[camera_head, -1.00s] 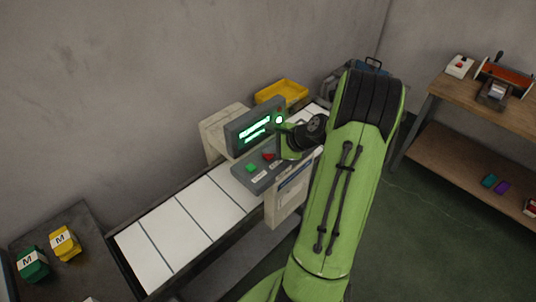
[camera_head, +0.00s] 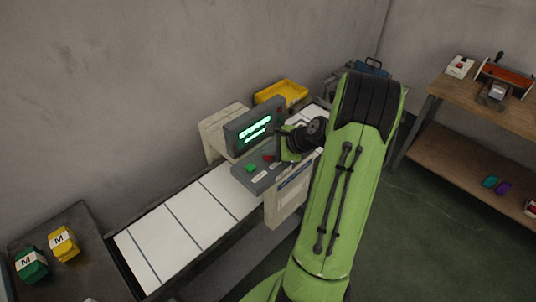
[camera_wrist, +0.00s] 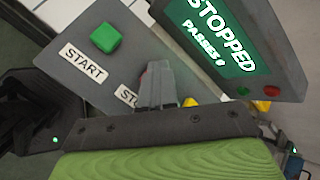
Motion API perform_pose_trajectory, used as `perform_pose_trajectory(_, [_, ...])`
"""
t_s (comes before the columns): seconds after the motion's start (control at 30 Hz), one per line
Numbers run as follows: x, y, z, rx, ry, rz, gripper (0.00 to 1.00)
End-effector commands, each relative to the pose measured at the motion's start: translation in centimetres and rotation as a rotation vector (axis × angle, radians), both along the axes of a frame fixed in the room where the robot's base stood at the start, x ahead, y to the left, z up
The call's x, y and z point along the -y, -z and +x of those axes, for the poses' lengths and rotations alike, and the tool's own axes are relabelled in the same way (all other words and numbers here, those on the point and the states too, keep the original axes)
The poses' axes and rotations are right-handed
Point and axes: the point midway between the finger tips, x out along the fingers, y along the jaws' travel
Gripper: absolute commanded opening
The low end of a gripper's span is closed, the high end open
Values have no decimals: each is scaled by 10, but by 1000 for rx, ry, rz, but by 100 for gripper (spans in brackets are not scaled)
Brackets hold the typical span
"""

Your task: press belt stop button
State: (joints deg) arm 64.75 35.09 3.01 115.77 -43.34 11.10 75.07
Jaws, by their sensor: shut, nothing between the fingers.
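The control panel (camera_head: 262,173) is a grey box beside the belt, with a green start button (camera_head: 251,168) and a red stop button (camera_head: 268,157). In the wrist view the green button (camera_wrist: 106,37) sits above the START label (camera_wrist: 84,64). My gripper (camera_wrist: 158,72) is shut and empty, with its tips over the partly covered stop label and hiding most of the stop button. I cannot tell whether the tips touch it. The display (camera_wrist: 217,35) reads STOPPED in the wrist view. In the head view my gripper (camera_head: 279,157) is low at the panel's right end.
The white belt (camera_head: 188,219) runs past the panel under a cream housing (camera_head: 218,133). A yellow bin (camera_head: 283,94) stands behind. Green (camera_head: 31,264) and yellow (camera_head: 64,244) M-marked blocks sit at lower left. A wooden bench (camera_head: 500,108) stands at right.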

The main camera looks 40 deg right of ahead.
Motion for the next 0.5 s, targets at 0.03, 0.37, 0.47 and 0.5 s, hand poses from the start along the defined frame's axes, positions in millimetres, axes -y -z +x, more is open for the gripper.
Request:
perform_pose_trajectory(0.03, [0, 0, 0, -2, 0, 1, 0])
perform_pose_trajectory(0.37, [0, -20, 0, -2, 1, 0, 0])
perform_pose_trajectory(0.47, [0, -20, 0, -2, 1, 0, 0])
perform_pose_trajectory(0.5, [0, -19, 0, -2, 1, 0, 0])
